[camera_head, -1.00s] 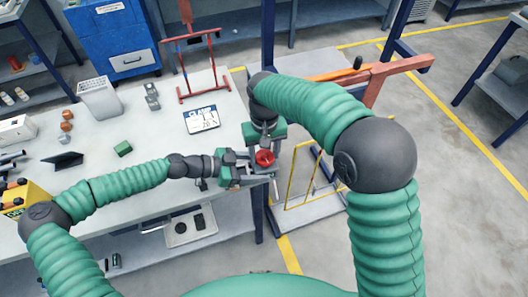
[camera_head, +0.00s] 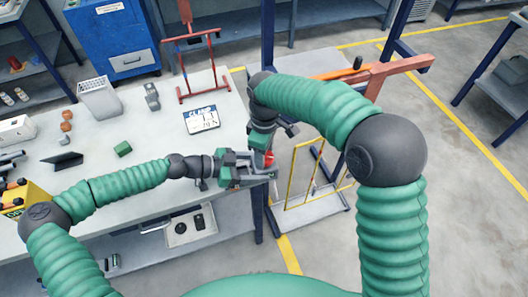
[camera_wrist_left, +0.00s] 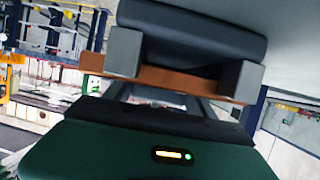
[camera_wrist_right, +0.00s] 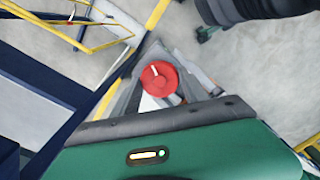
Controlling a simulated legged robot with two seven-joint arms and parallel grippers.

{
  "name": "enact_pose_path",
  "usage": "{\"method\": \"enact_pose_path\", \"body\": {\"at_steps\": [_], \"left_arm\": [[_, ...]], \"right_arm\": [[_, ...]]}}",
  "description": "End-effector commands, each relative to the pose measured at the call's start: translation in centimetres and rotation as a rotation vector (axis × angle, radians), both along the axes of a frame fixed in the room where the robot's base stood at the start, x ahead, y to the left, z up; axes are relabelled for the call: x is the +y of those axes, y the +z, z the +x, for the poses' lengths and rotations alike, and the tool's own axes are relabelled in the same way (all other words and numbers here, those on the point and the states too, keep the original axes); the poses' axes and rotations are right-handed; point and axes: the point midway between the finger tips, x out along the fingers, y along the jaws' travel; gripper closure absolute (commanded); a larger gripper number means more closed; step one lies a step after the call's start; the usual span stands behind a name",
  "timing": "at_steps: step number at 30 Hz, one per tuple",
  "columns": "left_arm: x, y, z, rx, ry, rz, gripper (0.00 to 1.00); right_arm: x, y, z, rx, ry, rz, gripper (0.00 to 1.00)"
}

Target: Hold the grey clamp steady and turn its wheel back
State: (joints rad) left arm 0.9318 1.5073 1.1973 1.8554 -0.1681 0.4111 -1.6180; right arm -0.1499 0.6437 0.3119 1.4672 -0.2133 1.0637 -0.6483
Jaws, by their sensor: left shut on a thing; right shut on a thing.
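The grey clamp (camera_head: 262,177) is at the right edge of the workbench, held level by my left gripper (camera_head: 236,170). In the left wrist view a dark grey block of the clamp (camera_wrist_left: 195,35) sits between my two grey fingers. The clamp's red wheel (camera_head: 269,159) is on its upper side, partly hidden by my right gripper (camera_head: 266,146). In the right wrist view the round red wheel (camera_wrist_right: 160,78) shows between grey fingers, and my right gripper is shut on it from above. Fingertip contact is partly hidden.
A small sign headed CLAMP (camera_head: 201,119) lies on the bench (camera_head: 160,125); its digits are too small to read surely. A red rack frame (camera_head: 200,72) stands behind it. A yellow frame (camera_head: 310,175) is on the floor at right. A green block (camera_head: 122,149) lies left.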

Motion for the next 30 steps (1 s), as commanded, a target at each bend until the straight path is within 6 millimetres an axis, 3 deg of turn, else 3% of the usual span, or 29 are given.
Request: {"method": "enact_pose_path", "body": {"at_steps": [12,30], "left_arm": [[-0.27,-0.01,-0.31,0.001,-0.010,-0.001,1.00],[-0.30,-0.02,-0.38,0.002,-0.012,-0.001,1.00]], "right_arm": [[0.40,0.19,0.11,-0.006,0.271,0.008,0.89],[0.45,0.20,0.14,-0.008,0.342,0.008,0.89]]}}
